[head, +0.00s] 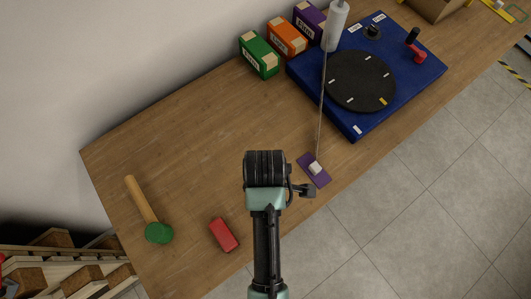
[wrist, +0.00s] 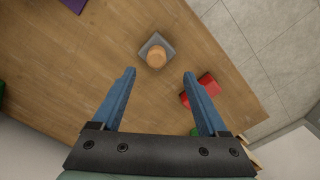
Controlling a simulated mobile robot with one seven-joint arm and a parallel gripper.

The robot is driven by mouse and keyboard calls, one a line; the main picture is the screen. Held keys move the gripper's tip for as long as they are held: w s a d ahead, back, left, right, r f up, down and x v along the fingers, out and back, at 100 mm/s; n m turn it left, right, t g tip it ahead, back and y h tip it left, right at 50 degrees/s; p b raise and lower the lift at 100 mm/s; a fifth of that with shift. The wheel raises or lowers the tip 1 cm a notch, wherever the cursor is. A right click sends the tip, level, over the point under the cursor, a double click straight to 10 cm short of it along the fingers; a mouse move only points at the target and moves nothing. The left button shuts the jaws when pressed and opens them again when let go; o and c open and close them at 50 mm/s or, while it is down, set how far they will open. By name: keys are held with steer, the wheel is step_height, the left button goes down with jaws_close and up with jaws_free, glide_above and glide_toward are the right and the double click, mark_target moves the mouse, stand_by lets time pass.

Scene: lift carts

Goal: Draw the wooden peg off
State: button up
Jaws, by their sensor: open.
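The wooden peg (wrist: 156,57) is a short, light-brown round piece, seen from above in the wrist view. It stands on or in a small grey square base (wrist: 147,43) on the table. My gripper (wrist: 160,73) is open and empty, its two blue fingers spread to either side below the peg in the picture, apart from it. In the head view my arm covers that spot, so the peg, base and fingers are hidden there.
A red block (head: 223,235) lies on the wooden table (head: 170,150); it also shows beside the right finger (wrist: 203,90). A green-headed mallet (head: 158,232) lies left. A purple plate (head: 314,170) with a white piece, a blue turntable unit (head: 300,72) and boxes (head: 259,55) stand farther up.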

steer(key=f, duration=0.2)
steer(key=shift+w+f, duration=0.3)
steer(key=shift+f, duration=0.05)
steer(key=shift+d+f+p, duration=0.15)
steer(key=shift+f+p, duration=0.5)
steer(key=shift+f, duration=1.85)
steer(key=shift+s, duration=0.1)
steer(key=shift+c, duration=0.4)
jaws_close()
